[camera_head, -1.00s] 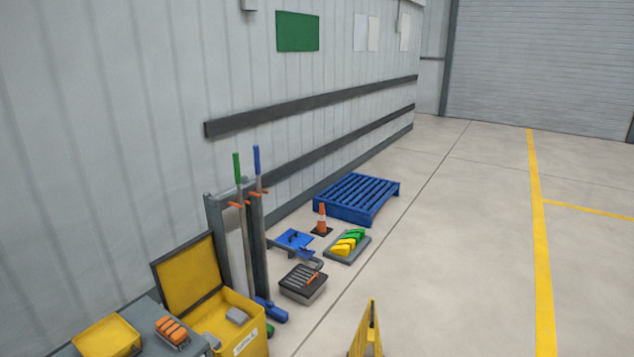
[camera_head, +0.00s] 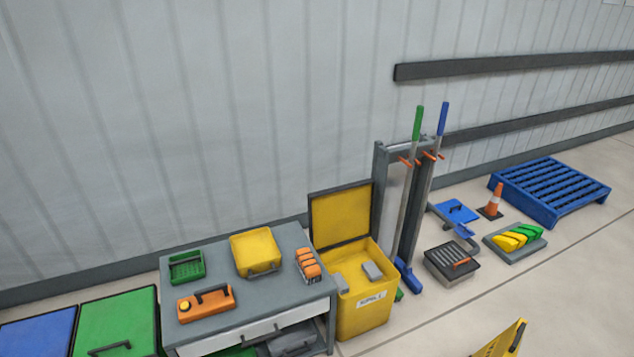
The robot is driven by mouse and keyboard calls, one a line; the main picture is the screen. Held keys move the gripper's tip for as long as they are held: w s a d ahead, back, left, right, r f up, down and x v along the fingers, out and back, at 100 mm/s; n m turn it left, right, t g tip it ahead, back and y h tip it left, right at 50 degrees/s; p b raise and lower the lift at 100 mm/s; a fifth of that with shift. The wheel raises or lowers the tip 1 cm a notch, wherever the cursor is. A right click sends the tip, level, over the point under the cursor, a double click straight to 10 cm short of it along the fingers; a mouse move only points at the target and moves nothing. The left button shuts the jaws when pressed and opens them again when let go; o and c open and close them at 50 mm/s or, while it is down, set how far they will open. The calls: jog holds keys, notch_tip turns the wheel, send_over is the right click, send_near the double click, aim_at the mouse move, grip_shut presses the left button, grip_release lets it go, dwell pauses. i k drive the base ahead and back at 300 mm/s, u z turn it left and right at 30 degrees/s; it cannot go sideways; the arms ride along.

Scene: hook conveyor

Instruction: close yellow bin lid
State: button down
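The yellow bin (camera_head: 362,318) stands on the floor at the right end of a grey workbench, with a white label on its front. Its lid (camera_head: 341,216), yellow inside with a dark rim, is open and stands upright at the back of the bin, near the wall. Grey blocks (camera_head: 372,271) lie inside the bin. My gripper is not in view.
The grey workbench (camera_head: 218,289) holds a yellow tray, a green basket and orange items. A tool rack (camera_head: 381,192) with two long-handled tools stands right of the bin. A yellow floor sign (camera_head: 502,342) stands at the front right. Floor (camera_head: 430,325) before the bin is clear.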

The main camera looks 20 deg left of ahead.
aim_at(339, 215)
jog(key=u, duration=0.5)
jog(key=i, duration=0.5)
jog(key=u, duration=0.8)
jog(key=i, duration=0.55)
jog(key=u, duration=0.35)
